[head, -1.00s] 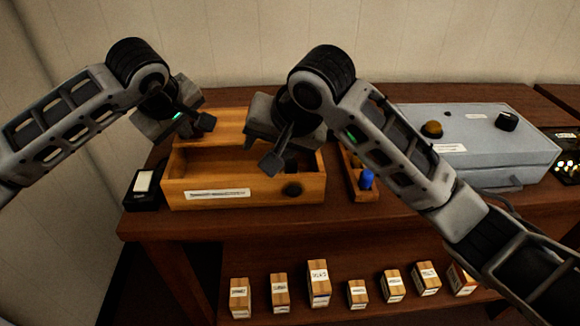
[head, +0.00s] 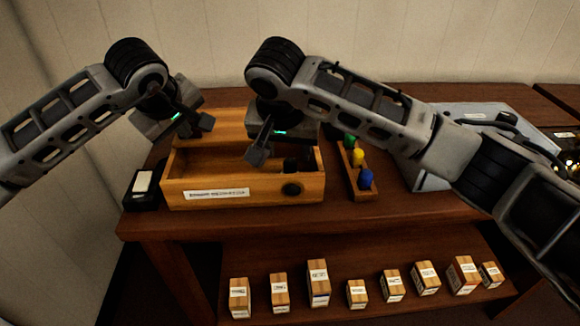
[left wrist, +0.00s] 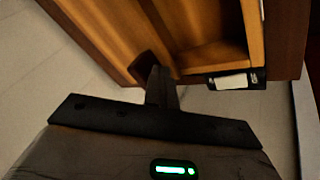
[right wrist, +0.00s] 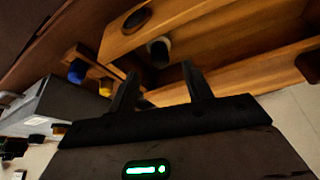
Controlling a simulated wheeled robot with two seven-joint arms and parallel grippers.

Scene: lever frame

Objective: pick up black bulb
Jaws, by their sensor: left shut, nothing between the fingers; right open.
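A black bulb (head: 290,164) stands inside the right end of the open wooden box (head: 245,192), partly hidden by my right gripper. It also shows in the right wrist view (right wrist: 158,50), just beyond the fingertips and roughly in line with the gap between them. My right gripper (head: 270,156) is open and empty, over the right part of the box. In the right wrist view its fingers (right wrist: 160,78) are spread apart. My left gripper (head: 207,122) is shut and empty above the box's back left corner. The left wrist view shows its closed fingers (left wrist: 160,86) near the box.
A small wooden rack right of the box holds a green (head: 349,142), a yellow (head: 358,158) and a blue bulb (head: 365,178). A grey case (head: 428,180) is partly behind my right arm. A black device (head: 143,188) stands left. Several small labelled blocks (head: 318,282) line the lower shelf.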

